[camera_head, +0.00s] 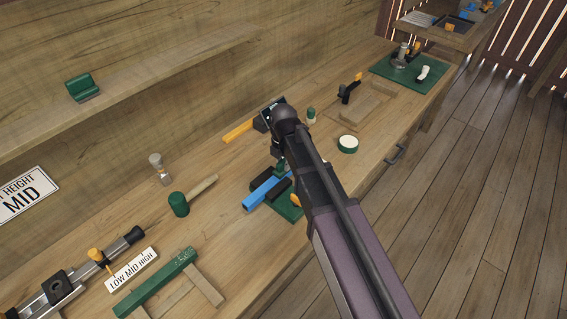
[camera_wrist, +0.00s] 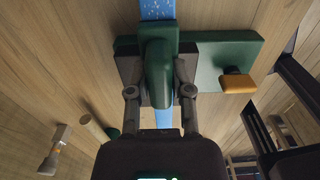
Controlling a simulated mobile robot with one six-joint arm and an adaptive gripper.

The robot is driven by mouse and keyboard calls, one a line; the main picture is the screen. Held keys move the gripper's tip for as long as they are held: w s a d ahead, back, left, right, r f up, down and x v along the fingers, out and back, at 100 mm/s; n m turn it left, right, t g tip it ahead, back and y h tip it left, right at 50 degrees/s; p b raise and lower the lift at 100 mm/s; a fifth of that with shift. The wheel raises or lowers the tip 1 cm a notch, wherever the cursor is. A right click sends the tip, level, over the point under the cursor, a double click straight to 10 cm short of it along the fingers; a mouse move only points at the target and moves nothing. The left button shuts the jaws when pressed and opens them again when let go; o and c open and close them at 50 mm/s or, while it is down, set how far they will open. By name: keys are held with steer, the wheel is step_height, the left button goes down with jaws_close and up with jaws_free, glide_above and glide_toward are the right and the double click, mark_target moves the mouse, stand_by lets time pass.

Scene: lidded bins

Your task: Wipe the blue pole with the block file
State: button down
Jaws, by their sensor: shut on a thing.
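The blue pole (camera_head: 262,189) lies low above the workbench, and in the wrist view its end nearest the top (camera_wrist: 157,9) carries white specks. It runs over a green base (camera_head: 287,209) with an orange knob (camera_wrist: 238,82). The block file, with a green handle (camera_wrist: 157,72), is gripped across the pole, which passes beneath it. My gripper (camera_wrist: 159,92) is shut on the handle, with one finger on each side. In the head view, my arm hides much of the file and the pole's far part. I cannot tell whether the file's underside touches the pole.
A green-headed mallet (camera_head: 179,204) and a green-topped frame (camera_head: 157,284) lie to the left. A rail clamp (camera_head: 60,287) is at the front left. A shelf (camera_head: 130,90) runs above.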

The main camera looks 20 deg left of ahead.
steer(key=shift+r+p, duration=2.85)
steer(key=shift+r, duration=0.15)
steer(key=shift+r+p, duration=1.5)
steer(key=shift+w+f, duration=0.1)
steer(key=shift+w, duration=0.05)
